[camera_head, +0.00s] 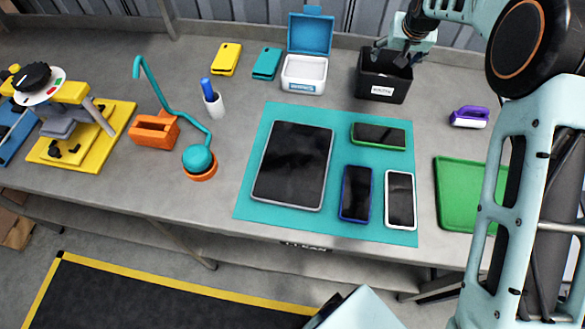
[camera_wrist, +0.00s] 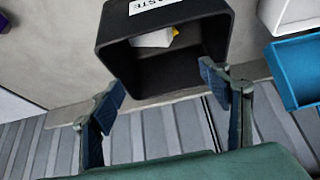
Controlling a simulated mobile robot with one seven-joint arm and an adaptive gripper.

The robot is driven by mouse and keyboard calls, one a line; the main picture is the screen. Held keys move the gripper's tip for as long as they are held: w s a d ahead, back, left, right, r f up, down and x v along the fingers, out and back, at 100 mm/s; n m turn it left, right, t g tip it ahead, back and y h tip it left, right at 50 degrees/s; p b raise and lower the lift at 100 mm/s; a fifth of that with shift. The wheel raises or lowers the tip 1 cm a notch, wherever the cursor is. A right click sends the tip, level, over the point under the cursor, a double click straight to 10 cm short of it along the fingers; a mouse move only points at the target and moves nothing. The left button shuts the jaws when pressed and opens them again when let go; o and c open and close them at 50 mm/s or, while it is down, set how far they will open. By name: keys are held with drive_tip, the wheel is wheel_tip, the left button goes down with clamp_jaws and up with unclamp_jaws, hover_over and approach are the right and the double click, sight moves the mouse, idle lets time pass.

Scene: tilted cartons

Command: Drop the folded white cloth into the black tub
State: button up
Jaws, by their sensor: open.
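The black tub (camera_head: 383,93) stands at the back right of the bench, with a white label reading WASTE in the wrist view (camera_wrist: 103,50). Inside it in the wrist view lies a white folded piece (camera_wrist: 152,39), which looks like the folded white cloth, beside a small yellow bit. In the head view the tub's inside is mostly hidden. My gripper (camera_head: 392,57) is above the tub at its back side. In the wrist view my gripper (camera_wrist: 164,88) has its fingers wide apart with nothing between them.
A white box (camera_head: 304,74) with a raised blue lid (camera_head: 310,34) stands close left of the tub. A teal mat (camera_head: 335,203) with a tablet and several phones lies in front. A purple-and-white item (camera_head: 468,118) and a green tray (camera_head: 462,190) are to the right.

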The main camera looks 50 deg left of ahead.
drive_tip(key=v, duration=1.2)
idle(0.3)
